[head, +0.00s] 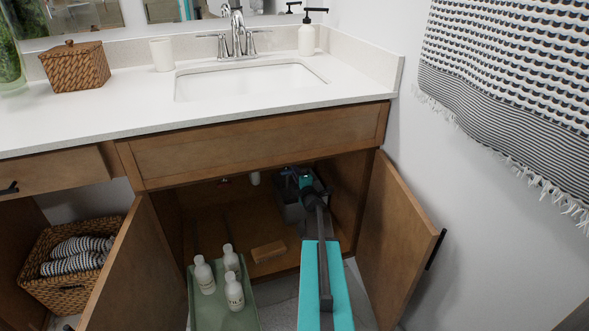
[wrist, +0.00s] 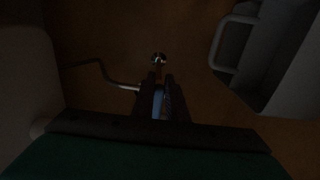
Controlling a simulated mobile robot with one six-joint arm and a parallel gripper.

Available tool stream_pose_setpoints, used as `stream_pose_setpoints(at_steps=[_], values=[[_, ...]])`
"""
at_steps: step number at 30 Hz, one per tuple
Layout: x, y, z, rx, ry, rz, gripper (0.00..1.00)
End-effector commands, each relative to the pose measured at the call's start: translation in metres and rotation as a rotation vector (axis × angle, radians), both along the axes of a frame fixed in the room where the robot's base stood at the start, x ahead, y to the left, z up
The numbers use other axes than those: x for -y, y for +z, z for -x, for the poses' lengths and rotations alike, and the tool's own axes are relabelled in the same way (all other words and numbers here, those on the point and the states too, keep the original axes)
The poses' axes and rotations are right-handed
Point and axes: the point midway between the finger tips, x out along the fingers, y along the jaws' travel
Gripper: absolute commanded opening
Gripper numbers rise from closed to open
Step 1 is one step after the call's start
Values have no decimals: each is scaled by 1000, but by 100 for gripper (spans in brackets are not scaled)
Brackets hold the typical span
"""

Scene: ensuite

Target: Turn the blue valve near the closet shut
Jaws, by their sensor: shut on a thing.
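My arm reaches into the open cabinet under the sink, and my gripper (head: 292,174) is near its back wall. In the wrist view my gripper (wrist: 159,80) is shut, with the blue valve (wrist: 158,101) between its dark fingers. Only a strip of blue shows; the fingers hide the rest. A round metal fitting (wrist: 159,58) shows just beyond the fingertips. A thin bent metal pipe (wrist: 103,70) runs in from the left toward the fingers. The valve's turn angle cannot be told in this dim view.
A grey bin with a handle (wrist: 222,45) stands close to my gripper's right. Open cabinet doors flank my arm, the left (head: 124,275) and the right (head: 398,240). A green tray (head: 208,314) with white bottles and a wooden block (head: 268,251) are left of my arm.

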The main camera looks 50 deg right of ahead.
Motion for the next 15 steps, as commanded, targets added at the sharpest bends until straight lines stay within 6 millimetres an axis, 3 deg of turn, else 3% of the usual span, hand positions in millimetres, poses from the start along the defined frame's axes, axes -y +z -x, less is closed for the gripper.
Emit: stream_pose_setpoints(at_steps=[14,15], values=[[-1,-2,0,9,2,-18,0],[-1,-2,0,9,2,-18,16]])
